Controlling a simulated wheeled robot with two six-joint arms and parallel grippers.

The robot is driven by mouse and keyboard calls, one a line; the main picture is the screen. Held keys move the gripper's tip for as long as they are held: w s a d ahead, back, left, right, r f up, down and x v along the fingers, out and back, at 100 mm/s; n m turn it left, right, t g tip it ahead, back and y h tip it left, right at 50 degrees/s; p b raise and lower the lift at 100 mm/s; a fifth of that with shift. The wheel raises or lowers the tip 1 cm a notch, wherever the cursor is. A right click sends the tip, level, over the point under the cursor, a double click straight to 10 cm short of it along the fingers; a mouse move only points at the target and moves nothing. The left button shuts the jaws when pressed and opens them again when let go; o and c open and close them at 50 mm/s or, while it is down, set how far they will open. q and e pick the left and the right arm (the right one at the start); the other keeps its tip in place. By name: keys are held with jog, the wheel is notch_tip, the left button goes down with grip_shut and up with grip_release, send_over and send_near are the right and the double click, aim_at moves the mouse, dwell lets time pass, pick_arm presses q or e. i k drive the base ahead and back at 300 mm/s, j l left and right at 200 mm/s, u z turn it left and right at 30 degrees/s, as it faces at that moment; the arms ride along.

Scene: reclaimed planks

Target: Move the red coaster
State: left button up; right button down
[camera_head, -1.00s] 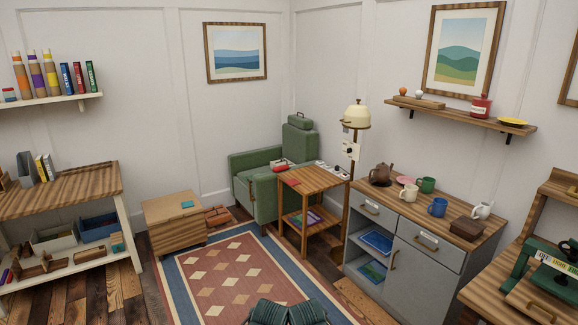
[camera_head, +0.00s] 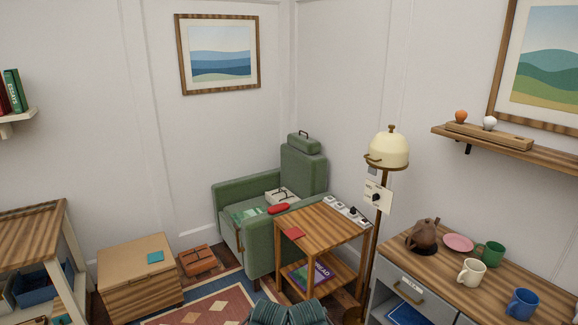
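Neither of my grippers shows in the head view.
A green armchair (camera_head: 230,200) with a red item (camera_head: 278,209) on it stands behind the table. A floor lamp (camera_head: 387,150) and a grey cabinet (camera_head: 408,290) with mugs stand right.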

aim_at(294, 234)
jog(key=i, duration=2.1)
jog(key=i+l+u, duration=0.1)
jog(key=i+u, duration=0.3)
jog(key=i, duration=0.1)
